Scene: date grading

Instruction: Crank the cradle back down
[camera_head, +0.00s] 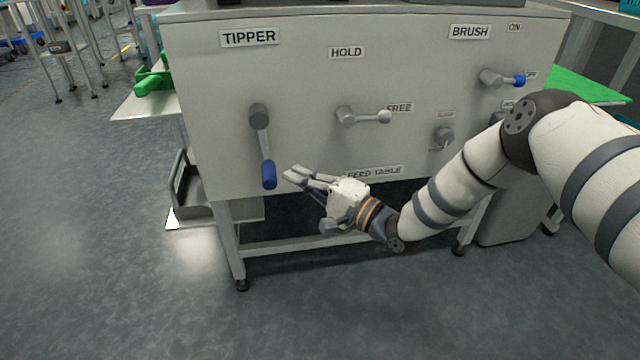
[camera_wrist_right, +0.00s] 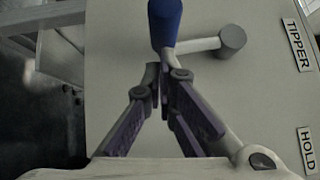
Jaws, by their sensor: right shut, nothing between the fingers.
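The tipper crank is on the grey machine front under the "TIPPER" label (camera_head: 249,37). Its round grey hub (camera_head: 259,116) is at the top and its arm hangs down to a blue handle (camera_head: 268,175). My right gripper (camera_head: 290,174) is just right of the blue handle, shut and empty. In the right wrist view the closed fingertips (camera_wrist_right: 158,72) are close to the blue handle (camera_wrist_right: 165,22), with the grey hub (camera_wrist_right: 232,39) beyond to the right. I cannot tell whether they touch it. The cradle cannot be made out. My left gripper is not in view.
The "HOLD" lever (camera_head: 365,116) points right toward "FREE". The blue-tipped "BRUSH" lever (camera_head: 503,78) and a small knob (camera_head: 444,136) are farther right, near my right arm. A white shelf (camera_head: 140,106) with a green item juts out at left. Open floor lies in front.

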